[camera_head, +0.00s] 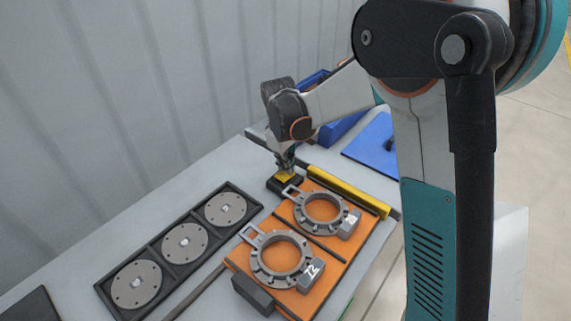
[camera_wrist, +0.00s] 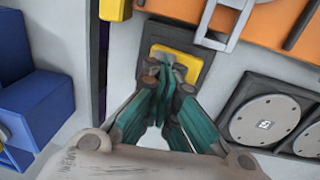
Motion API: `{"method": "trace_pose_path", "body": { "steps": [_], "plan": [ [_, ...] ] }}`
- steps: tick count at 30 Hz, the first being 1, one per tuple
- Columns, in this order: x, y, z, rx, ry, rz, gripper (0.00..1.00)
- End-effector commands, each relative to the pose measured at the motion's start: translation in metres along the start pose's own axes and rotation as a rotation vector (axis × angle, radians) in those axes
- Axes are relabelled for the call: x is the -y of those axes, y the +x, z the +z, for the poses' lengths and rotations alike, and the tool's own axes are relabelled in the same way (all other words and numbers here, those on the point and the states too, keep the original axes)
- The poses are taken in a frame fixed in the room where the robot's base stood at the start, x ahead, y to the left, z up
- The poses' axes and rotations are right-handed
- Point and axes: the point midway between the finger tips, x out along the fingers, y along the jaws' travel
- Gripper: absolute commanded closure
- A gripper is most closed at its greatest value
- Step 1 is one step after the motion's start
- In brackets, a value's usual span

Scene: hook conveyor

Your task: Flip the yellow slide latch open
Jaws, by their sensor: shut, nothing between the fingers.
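The yellow slide latch (camera_wrist: 180,62) sits on a dark base plate (camera_wrist: 204,54) on the grey table. It also shows in the head view (camera_head: 285,176), at the far end of the orange board. My gripper (camera_wrist: 165,68) is shut and empty, with its fingertips right over the yellow latch and hiding part of it. In the head view my gripper (camera_head: 285,165) points down at the latch from above. I cannot tell whether the fingertips touch it.
An orange board (camera_head: 318,270) with two grey ring fixtures (camera_head: 280,258) lies in front of the latch. A black tray (camera_head: 252,208) with several grey discs is to the left. A yellow bar (camera_head: 348,190) runs along the right. Blue bins (camera_wrist: 38,108) stand beyond the latch.

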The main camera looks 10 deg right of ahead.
Motion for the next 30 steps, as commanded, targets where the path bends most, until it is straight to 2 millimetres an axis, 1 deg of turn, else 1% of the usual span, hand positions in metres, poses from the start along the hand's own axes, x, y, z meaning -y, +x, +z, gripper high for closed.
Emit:
{"method": "trace_pose_path", "body": {
  "steps": [12,23,26,30],
  "plan": [
    [0.016,-0.003,0.000,0.000,-0.002,-0.002,1.00],
    [0.016,-0.004,0.000,0.000,0.000,-0.001,1.00],
    [0.016,-0.010,0.000,0.000,0.000,-0.001,1.00],
    [0.015,-0.029,-0.001,0.000,0.000,-0.001,1.00]
  ]
}}
